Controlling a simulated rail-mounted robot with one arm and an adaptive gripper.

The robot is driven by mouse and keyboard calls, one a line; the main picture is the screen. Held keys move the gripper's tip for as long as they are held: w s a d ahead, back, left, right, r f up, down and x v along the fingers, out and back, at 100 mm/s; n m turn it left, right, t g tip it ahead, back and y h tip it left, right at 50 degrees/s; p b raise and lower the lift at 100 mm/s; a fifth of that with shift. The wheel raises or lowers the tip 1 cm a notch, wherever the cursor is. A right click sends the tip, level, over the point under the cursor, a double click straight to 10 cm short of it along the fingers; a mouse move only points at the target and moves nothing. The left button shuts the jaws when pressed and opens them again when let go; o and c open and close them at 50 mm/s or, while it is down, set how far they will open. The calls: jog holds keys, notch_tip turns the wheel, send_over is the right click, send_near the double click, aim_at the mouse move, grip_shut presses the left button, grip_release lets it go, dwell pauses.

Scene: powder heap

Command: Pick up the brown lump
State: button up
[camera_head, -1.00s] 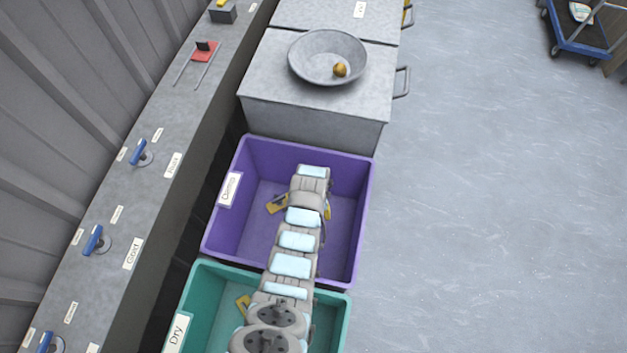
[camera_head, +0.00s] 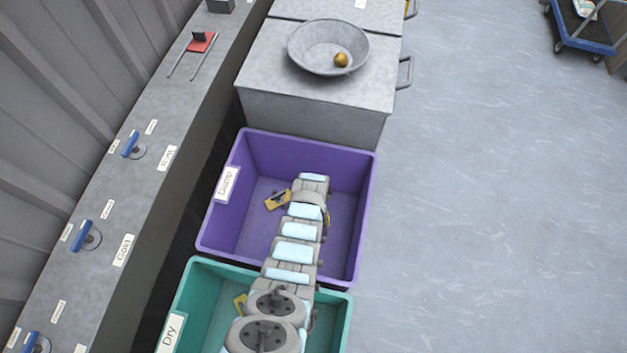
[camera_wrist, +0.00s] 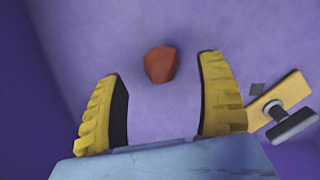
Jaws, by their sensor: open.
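In the wrist view the brown lump (camera_wrist: 159,64) is a small reddish-brown, angular piece lying on the floor of the purple bin. My gripper (camera_wrist: 162,85) is open, with its yellow, dark-padded fingers on either side below the lump in the picture. The lump shows beyond and between the fingertips, and nothing is held. In the head view my arm reaches into the purple bin (camera_head: 213,243) and hides the lump and most of my gripper.
A yellow piece with a dark part (camera_wrist: 283,110) lies beside my right finger; it also shows in the head view (camera_head: 277,200). A teal bin (camera_head: 342,325) stands in front. A grey bowl (camera_head: 315,55) with an orange-brown ball (camera_head: 341,60) sits on the cabinet behind.

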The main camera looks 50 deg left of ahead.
jog(key=f+b, duration=0.1)
jog(key=f, duration=0.2)
jog(key=shift+s+f, duration=0.1)
jog(key=shift+s, duration=0.1)
jog(key=shift+d, duration=0.1)
jog(key=c, duration=1.2)
